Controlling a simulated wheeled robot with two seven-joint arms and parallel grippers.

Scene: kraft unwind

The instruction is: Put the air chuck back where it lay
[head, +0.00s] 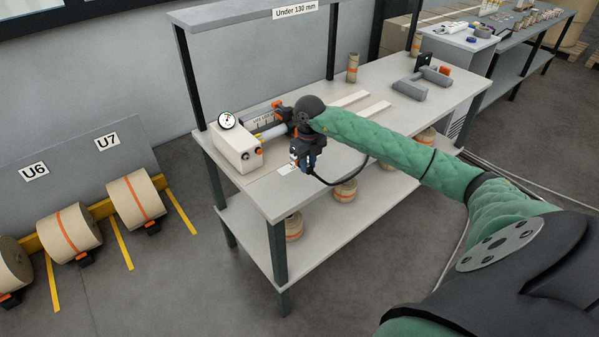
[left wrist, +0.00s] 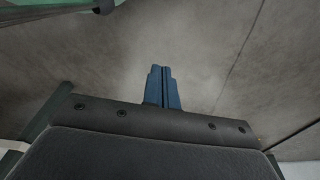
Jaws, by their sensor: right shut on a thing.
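My right gripper (head: 309,164) is over the left part of the workbench (head: 338,137), with its blue fingers pointing down. It is shut on the air chuck, which is small and mostly hidden by the fingers. A black hose (head: 338,184) curves from the fingertips to the right, past the bench's front edge. A small white label (head: 287,169) lies on the bench top just left of the fingers. My left gripper (left wrist: 163,88) shows in the left wrist view with its blue fingers together and nothing between them, above grey floor.
A white box with a pressure gauge (head: 236,147) stands left of the right gripper. Two pale strips (head: 362,104), a kraft roll (head: 352,68) and a grey tool (head: 421,84) are further right. Kraft rolls (head: 345,190) stand on the lower shelf. The floor in front is clear.

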